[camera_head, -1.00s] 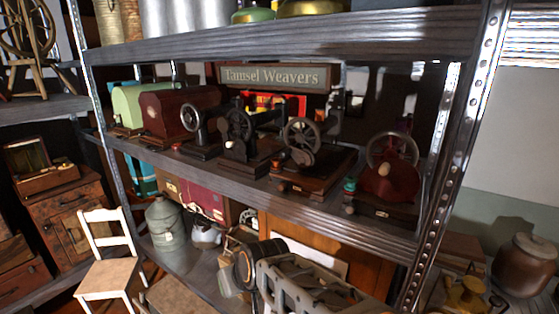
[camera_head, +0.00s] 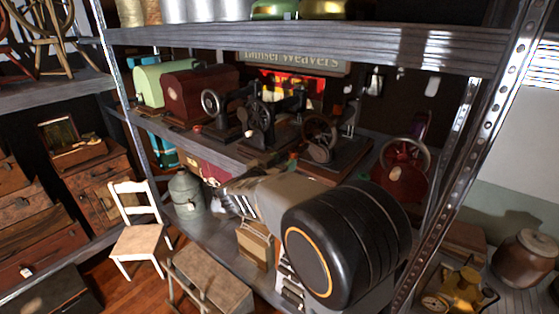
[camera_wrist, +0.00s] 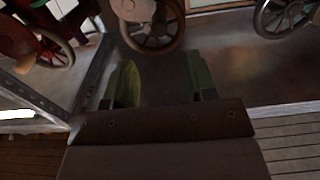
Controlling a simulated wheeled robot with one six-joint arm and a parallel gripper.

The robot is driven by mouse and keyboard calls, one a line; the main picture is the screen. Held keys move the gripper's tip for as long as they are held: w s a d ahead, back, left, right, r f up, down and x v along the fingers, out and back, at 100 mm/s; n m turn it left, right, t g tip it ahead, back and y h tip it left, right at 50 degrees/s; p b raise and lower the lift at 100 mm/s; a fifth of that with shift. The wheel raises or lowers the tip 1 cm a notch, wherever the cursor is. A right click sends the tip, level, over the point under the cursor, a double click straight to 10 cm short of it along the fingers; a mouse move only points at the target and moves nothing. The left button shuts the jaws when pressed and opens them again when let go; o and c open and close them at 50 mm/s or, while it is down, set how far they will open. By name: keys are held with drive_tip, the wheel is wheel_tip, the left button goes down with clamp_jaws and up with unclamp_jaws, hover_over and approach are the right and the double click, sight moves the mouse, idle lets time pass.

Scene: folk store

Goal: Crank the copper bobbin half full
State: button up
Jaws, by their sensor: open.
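I cannot make out a copper bobbin in either view. Dark hand-cranked machines stand in a row on the middle shelf, among them a black one (camera_head: 262,125) and one with a large spoked wheel (camera_head: 319,132). A red machine with a pale-rimmed wheel (camera_head: 402,172) stands at the right. My gripper (camera_wrist: 162,82) is open and empty in the wrist view, its green-padded fingers apart. A brown-rimmed wheel (camera_wrist: 155,42) lies just beyond the fingertips, with no contact visible. In the head view my arm hides the gripper and part of the shelf front.
The upper shelf board (camera_head: 300,38) runs above the machines, and a metal post (camera_head: 470,150) stands at the right. A sign (camera_head: 290,60) hangs behind them. A white chair (camera_head: 138,232) stands at the left. A grey can (camera_head: 188,195) stands on the lower shelf.

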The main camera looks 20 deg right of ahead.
sight(299, 151)
drive_tip(key=b+x, duration=0.1)
drive_tip(key=x, duration=0.7)
drive_tip(key=shift+d, duration=0.3)
drive_tip(key=shift+w+d+r, duration=0.1)
drive_tip(key=shift+w+d, duration=0.15)
drive_tip(key=shift+d, duration=0.1)
drive_tip(key=shift+c, duration=0.3)
drive_tip(key=c, duration=0.7)
